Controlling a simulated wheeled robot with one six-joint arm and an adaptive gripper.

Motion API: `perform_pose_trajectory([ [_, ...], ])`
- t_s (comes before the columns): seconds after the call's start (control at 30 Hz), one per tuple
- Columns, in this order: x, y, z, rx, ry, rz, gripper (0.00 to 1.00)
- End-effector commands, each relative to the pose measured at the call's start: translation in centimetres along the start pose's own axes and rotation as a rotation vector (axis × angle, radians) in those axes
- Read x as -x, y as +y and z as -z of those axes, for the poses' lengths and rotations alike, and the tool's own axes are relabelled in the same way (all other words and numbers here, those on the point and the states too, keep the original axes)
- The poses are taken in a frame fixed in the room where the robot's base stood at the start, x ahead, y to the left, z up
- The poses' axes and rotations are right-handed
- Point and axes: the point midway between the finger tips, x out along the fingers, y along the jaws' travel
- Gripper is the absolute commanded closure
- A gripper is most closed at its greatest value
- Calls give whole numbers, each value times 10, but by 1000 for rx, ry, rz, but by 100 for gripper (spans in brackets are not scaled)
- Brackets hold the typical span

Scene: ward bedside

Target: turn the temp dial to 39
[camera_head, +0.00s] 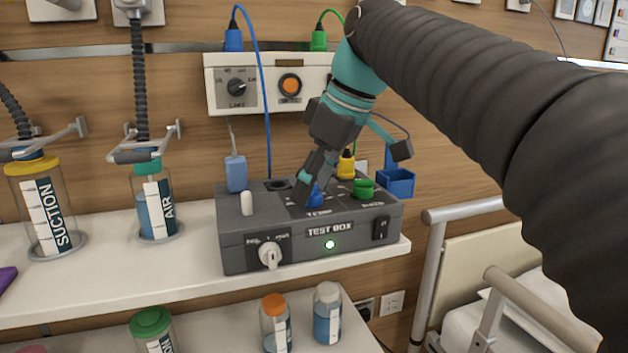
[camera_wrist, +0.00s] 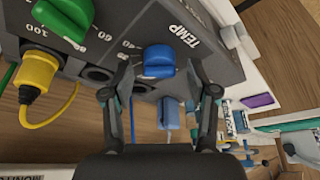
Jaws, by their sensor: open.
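The temp dial is a blue knob on the top of the grey test box. It shows in the head view (camera_head: 315,198), partly hidden by my gripper (camera_head: 308,192), and in the wrist view (camera_wrist: 159,62) beside the word TEMP. My gripper points down at it from above. In the wrist view my gripper (camera_wrist: 160,74) is open, with one fingertip on each side of the blue knob and a visible gap to each. The dial's pointer and its setting cannot be read. The test box (camera_head: 300,247) stands on the white shelf with its green light on.
A green dial (camera_head: 363,188) and a yellow plug (camera_head: 346,163) sit close by on the box. A white knob (camera_head: 270,255) is on its front. A blue cable (camera_head: 266,100) hangs behind.

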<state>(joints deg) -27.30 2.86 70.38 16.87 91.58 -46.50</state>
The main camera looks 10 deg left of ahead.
Motion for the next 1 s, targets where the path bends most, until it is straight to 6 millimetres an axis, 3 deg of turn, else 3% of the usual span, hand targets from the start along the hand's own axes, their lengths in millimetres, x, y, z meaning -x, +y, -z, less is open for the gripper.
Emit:
perform_pose_trajectory([
  [0.17, 7, 0, 0, -1, 0, -1, 41],
  [0.7, 93, 1, 0, 0, 1, -2, 41],
  [1.0, 116, 0, 1, 0, 0, -1, 41],
])
